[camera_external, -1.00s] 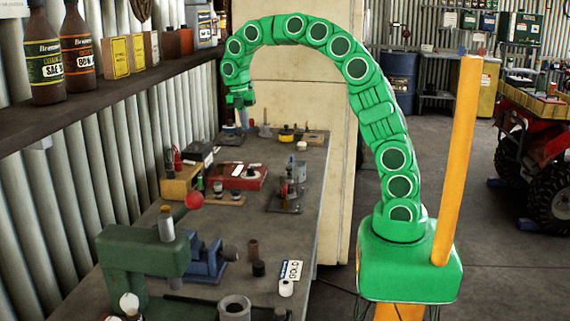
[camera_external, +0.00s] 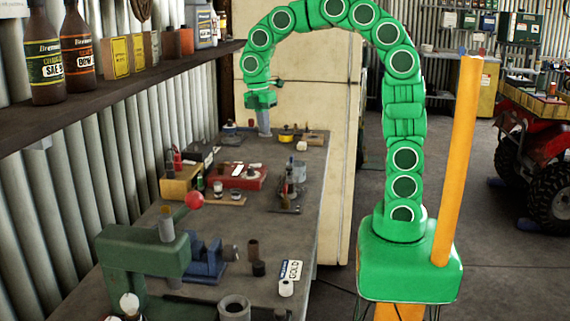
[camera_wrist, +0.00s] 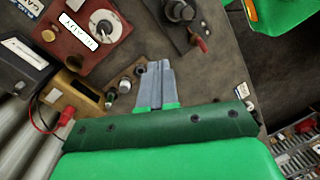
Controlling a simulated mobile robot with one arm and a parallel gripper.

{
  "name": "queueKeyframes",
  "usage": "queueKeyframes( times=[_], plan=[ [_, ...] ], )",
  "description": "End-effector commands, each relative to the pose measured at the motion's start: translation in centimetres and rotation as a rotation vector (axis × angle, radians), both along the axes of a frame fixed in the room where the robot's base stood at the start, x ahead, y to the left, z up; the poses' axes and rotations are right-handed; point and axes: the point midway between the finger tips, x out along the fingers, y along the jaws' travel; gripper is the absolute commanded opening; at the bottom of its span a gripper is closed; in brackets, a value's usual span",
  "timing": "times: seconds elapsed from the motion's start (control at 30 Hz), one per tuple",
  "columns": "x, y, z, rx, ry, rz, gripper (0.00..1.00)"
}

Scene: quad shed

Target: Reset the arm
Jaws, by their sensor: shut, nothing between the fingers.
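My green arm arches up from its base and over toward the workbench (camera_external: 235,285). My gripper (camera_external: 264,133) hangs pointing down above the far part of the bench, with grey fingers. In the wrist view my gripper (camera_wrist: 158,66) shows its two grey fingers together, with nothing between them. Below it in that view are the bench top and a red box (camera_wrist: 85,40) with a white label.
A blue vise (camera_external: 207,260) and a green press (camera_external: 140,262) with a red knob stand on the near bench. A shelf (camera_external: 120,85) with bottles and boxes runs along the left wall. A red quad (camera_external: 545,140) stands at right. The floor between is clear.

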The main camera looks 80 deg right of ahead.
Motion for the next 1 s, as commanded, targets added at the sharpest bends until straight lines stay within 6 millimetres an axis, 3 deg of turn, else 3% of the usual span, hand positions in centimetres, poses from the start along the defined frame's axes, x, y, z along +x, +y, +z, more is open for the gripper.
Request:
queueKeyframes(
  times=[0.2, 0.5, 1.0],
  plan=[
    [-4.6, 3.5, 0.1, -0.025, 0.003, -0.17, 0.0],
    [-11.5, 7.1, -0.7, -0.065, 0.012, -0.433, 0.0],
    [-23.0, 10.4, -4.1, -0.14, 0.029, -0.92, 0.0]
  ],
)
